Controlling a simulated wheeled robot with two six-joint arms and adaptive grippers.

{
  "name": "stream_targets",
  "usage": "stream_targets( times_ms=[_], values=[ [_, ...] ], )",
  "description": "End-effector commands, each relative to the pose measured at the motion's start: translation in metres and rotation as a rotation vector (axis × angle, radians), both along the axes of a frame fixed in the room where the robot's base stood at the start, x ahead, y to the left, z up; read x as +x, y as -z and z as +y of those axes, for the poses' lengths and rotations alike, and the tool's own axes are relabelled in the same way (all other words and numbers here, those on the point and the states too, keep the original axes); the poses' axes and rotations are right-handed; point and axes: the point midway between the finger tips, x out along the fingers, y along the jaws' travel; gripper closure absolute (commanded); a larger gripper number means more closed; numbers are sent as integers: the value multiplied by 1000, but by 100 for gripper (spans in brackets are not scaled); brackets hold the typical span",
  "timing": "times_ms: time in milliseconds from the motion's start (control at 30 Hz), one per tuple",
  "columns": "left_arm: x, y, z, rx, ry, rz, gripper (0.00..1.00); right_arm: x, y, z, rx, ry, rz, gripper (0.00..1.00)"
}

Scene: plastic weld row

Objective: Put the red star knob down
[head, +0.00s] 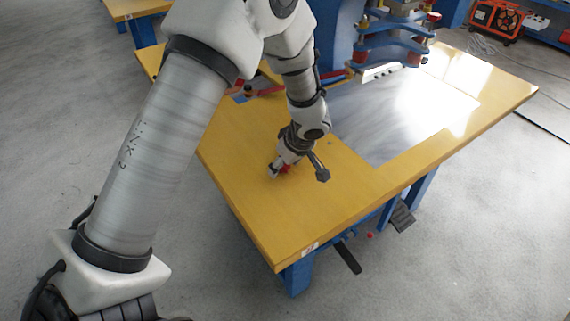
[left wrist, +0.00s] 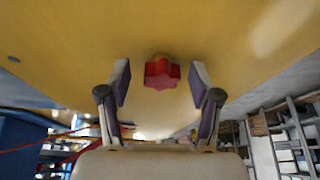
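The red star knob (left wrist: 161,72) rests on the yellow table top (head: 237,190), as far as I can tell. In the left wrist view it lies between the two fingers of my left gripper (left wrist: 159,84), with a gap on each side. In the head view a little red of the knob (head: 286,169) shows beside my left gripper (head: 279,171), low over the table; the rest is hidden. My left gripper is open and not holding the knob. My right gripper is not in view.
A shiny grey plate (head: 385,120) covers the table's middle and right. A blue and red machine (head: 392,42) stands at the back. The front left of the table is clear up to its edge. An orange generator (head: 497,20) sits farther back.

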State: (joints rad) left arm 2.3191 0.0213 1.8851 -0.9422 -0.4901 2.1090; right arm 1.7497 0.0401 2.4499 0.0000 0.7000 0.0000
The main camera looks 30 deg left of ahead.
Motion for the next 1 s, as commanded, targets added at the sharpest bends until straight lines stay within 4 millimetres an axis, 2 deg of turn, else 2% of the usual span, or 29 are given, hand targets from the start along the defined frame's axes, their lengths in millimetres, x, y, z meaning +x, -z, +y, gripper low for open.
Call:
stream_targets(
  times_ms=[200,300,333,700,833,1000],
  values=[
    [0,-1,0,0,0,0,36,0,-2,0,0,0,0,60],
    [0,-9,0,0,0,0,36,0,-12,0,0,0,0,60],
    [0,-11,-2,1,1,-2,36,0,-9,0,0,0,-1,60],
    [-10,-96,-36,2,1,-5,36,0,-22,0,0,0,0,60],
    [-13,-111,-43,1,-1,-2,36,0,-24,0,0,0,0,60],
    [-14,-115,-45,0,0,0,36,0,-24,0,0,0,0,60]
  ],
)
